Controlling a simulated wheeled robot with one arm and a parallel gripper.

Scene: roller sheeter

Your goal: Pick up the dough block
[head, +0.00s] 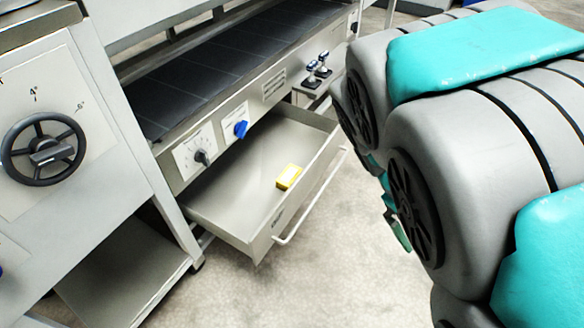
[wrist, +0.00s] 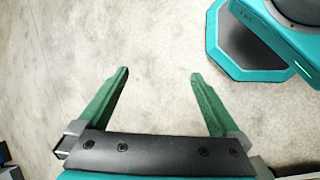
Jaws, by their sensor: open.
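A small yellow block, which looks like the dough block (head: 288,177), lies in the open drawer (head: 236,187) of the roller sheeter, near the drawer's front wall. My gripper (wrist: 158,75) is open and empty in the wrist view, its two green fingers apart over bare floor. The dough block does not show in the wrist view. In the head view my arm fills the right side and hides most of my gripper; only some green shows below the arm, to the right of the drawer and apart from it.
The drawer's front has a light bar handle (head: 312,196). Above it runs the sheeter's dark belt bed (head: 215,68), with a blue knob (head: 240,129) on the panel. A handwheel (head: 43,149) is at the left. The floor (head: 325,265) in front of the drawer is clear.

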